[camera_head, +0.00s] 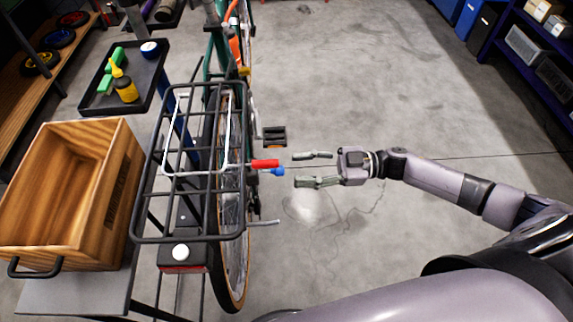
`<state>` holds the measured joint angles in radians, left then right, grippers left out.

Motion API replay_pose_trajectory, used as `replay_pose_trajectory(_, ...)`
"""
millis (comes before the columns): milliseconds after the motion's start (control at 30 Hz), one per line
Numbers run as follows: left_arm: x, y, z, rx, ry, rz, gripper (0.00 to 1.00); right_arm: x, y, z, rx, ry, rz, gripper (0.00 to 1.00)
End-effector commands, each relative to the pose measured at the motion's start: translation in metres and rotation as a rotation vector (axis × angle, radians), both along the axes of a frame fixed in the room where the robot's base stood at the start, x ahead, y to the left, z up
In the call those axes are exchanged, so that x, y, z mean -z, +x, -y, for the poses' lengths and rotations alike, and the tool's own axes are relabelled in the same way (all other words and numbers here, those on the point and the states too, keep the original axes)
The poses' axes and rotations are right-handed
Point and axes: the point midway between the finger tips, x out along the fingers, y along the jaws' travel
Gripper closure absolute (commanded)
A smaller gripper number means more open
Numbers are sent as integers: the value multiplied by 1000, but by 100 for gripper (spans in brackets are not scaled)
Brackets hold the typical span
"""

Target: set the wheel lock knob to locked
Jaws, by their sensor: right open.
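A green bicycle stands at the centre left with a black rear rack (190,236) over its rear wheel (233,255). A red cylindrical piece (265,163) sticks out from the rack's right side, with a small blue piece (277,171) just below its right end. I cannot tell for sure which part is the wheel lock knob, or its setting. My left gripper is out of view.
A wooden crate (30,175) stands on a bench at the left. Behind it is a dark tray (150,70) with a yellow bottle (125,90) and green items. A pedal (274,136) juts out above the red piece. Open floor lies to the right, with shelves at far right.

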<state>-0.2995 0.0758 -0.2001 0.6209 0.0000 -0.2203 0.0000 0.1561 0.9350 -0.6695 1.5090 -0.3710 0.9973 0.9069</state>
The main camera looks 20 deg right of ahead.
Motion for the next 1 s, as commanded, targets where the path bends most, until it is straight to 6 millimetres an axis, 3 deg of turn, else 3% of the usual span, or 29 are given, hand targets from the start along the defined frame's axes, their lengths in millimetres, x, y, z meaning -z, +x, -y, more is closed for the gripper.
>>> replay_pose_trajectory(100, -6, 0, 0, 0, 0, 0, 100, -2, 6, -21, -1, 3, 1, 59)
replay_pose_trajectory(233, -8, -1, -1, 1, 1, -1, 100, -1, 10, -35, 0, 2, 1, 59)
replay_pose_trajectory(633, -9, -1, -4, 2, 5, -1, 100, 0, 12, -42, -1, -1, 0, 59)
replay_pose_trajectory(1000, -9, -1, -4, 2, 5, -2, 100, 0, 12, -42, -1, -1, 0, 83)
